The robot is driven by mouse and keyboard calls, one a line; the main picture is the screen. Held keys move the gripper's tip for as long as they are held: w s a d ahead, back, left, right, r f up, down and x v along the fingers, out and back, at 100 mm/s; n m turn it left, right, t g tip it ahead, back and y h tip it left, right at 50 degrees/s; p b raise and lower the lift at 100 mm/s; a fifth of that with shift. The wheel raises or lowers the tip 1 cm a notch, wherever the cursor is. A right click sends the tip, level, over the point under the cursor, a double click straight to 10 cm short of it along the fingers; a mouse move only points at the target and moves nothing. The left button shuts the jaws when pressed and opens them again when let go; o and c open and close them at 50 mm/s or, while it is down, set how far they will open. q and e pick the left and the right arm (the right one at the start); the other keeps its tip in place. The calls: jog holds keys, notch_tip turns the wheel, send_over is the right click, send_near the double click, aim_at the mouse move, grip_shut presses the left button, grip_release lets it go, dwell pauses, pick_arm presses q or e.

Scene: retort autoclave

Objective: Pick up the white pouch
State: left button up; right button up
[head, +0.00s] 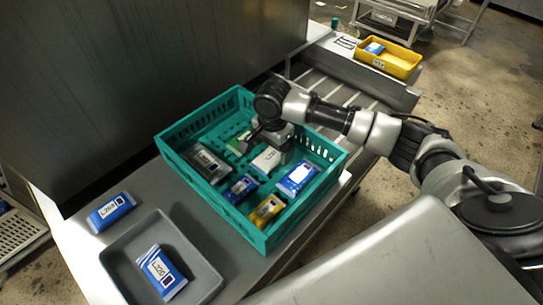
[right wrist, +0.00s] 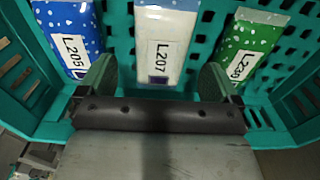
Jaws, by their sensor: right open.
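The white pouch (head: 267,160) lies in the teal crate (head: 290,237), partly covered by my right gripper in the head view. In the right wrist view the white pouch (right wrist: 166,42) has a label reading L207 and a blue top edge. My right gripper (head: 272,143) is above it inside the crate. In the right wrist view its two fingers are spread, one on each side of the pouch's near end, with the pouch between them. I cannot tell whether they touch it. My left gripper is not in view.
A blue pouch (right wrist: 68,38) and a green pouch (right wrist: 245,48) flank the white one. The crate also holds a yellow pouch (head: 267,210) and a blue-white pouch (head: 297,179). A grey tray (head: 204,265) stands front left; a yellow bin (head: 398,67) is far back.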

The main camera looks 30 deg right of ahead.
aim_at(272, 155)
jog(key=shift+f, duration=1.55)
jog(key=shift+c, duration=0.4)
jog(key=c, duration=1)
jog(key=shift+o, duration=0.2)
jog(key=shift+r, duration=0.15)
